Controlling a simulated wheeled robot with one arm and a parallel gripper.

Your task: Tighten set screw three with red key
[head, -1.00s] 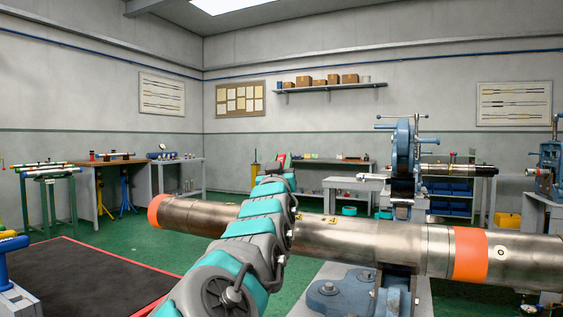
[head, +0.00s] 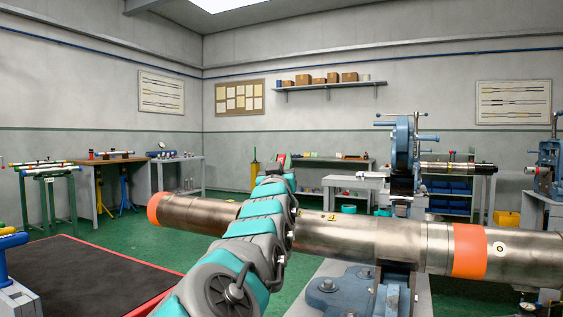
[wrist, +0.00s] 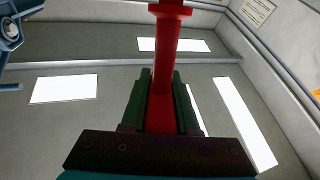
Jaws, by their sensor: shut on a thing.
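In the wrist view, the red key (wrist: 166,50) stands between the two dark green fingers of my gripper (wrist: 162,90), which is shut on its shaft. The key runs up to a wider red collar at the top edge, and its far end is out of the picture. In the head view, my arm reaches away across the large steel pipe (head: 370,235), and a small red part (head: 281,160) shows near its far end. My fingers cannot be made out there. I cannot pick out set screw three. Contact between key and screw is not visible.
The pipe has orange bands (head: 468,250) and rests on a blue vise base (head: 340,290). A tall blue vise (head: 403,150) stands beyond it at right. A red-edged black mat (head: 80,275) lies at left. Benches line the walls, with open green floor between.

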